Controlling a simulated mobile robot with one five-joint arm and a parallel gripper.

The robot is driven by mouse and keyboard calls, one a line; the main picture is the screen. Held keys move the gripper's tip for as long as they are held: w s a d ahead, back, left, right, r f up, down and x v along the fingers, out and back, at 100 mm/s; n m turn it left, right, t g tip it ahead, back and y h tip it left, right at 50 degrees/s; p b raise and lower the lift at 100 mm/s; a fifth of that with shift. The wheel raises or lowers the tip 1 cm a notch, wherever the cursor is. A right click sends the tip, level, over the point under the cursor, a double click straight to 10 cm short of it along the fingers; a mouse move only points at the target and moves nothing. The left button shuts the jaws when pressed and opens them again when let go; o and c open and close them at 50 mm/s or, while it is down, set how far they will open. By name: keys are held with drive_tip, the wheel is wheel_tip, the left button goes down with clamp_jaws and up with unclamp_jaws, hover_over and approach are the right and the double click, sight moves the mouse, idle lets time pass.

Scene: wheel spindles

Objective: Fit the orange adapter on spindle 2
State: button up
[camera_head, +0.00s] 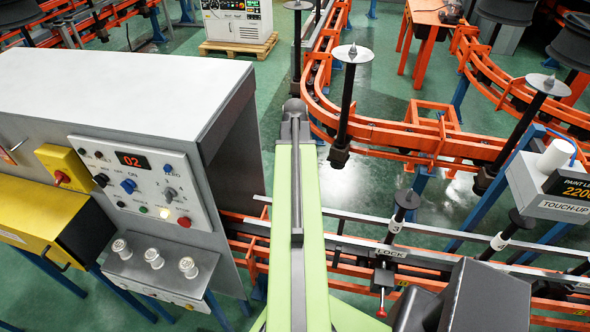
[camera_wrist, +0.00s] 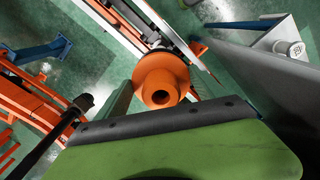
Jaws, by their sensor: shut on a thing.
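The orange adapter (camera_wrist: 162,70) is a wide flanged piece with a hollow round boss, seen in the wrist view. My gripper (camera_wrist: 158,97) is shut on it, with one finger on each side. In the head view the adapter and fingertips are hidden; my green arm reaches up the middle of the picture. Two short dark spindles with white labels, one left (camera_head: 395,226) and one right (camera_head: 499,241), stand on the near rail. I cannot read their labels for certain. The adapter is apart from both. A dark rod with a knob (camera_wrist: 62,125) shows left in the wrist view.
A grey cabinet (camera_head: 120,75) with a control panel (camera_head: 141,180) showing 02 stands left of my arm. A LOCK plate (camera_head: 392,251) with a red-tipped screw is on the near rail. Tall disc-topped spindles (camera_head: 351,54) stand on the orange conveyor (camera_head: 390,135). A TOUCH-UP box (camera_head: 555,205) is at right.

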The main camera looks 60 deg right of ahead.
drive_tip(key=shift+f+b, duration=1)
drive_tip(key=shift+b, duration=0.05)
idle(0.4)
drive_tip(key=o, duration=1.5)
drive_tip(key=shift+c, duration=0.2)
drive_tip(key=shift+r, duration=0.15)
wheel_tip(320, 180, up, 12)
drive_tip(key=p, duration=1.2)
drive_tip(key=shift+f, duration=0.2)
